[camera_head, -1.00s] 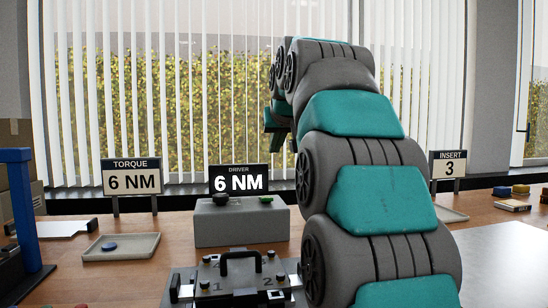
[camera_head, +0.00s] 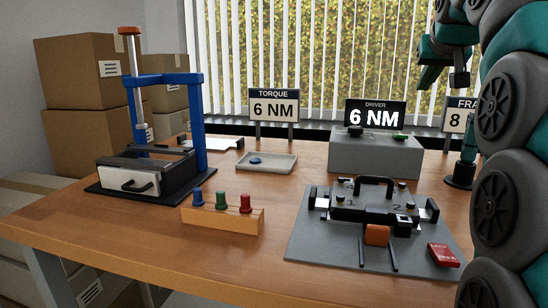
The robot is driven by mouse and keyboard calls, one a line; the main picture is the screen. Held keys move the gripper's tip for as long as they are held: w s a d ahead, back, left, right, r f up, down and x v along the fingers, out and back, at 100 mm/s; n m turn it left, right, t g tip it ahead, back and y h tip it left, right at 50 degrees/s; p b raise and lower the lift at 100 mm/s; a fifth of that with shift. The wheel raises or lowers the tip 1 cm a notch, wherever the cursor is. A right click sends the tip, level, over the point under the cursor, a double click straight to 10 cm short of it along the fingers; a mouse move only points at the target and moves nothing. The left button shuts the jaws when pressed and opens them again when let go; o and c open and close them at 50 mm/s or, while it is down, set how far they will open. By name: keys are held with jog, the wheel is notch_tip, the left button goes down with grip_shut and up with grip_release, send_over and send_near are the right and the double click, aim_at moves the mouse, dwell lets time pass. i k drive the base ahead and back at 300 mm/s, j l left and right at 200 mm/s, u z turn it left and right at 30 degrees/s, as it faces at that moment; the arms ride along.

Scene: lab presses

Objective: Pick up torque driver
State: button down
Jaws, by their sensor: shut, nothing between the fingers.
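My gripper (camera_head: 458,78) is at the upper right, high above the table, shut and empty. Arm links partly cover that side. Below it a slim teal upright tool (camera_head: 467,150) stands in a round black base (camera_head: 460,175), partly hidden by my arm; it may be the torque driver, but I cannot tell for sure. The gripper is apart from it. A grey box (camera_head: 375,157) with a black and a green button carries the DRIVER sign (camera_head: 375,115) reading 6 NM. The TORQUE sign (camera_head: 273,105) also reads 6 NM.
A blue press (camera_head: 198,120) stands at the left. A wooden block with coloured pegs (camera_head: 222,218), a fixture on a grey plate (camera_head: 300,250), a red box (camera_head: 443,255) and a tray with a blue disc (camera_head: 268,168) are on the table. Cartons (camera_head: 90,70) stand behind the left side.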

aim_at(470, 148)
jog(key=k+j, duration=0.2)
jog(key=k, duration=0.25)
jog(key=k+j, duration=0.15)
jog(key=k, duration=0.25)
jog(key=k+j, duration=0.2)
jog(key=k, duration=0.25)
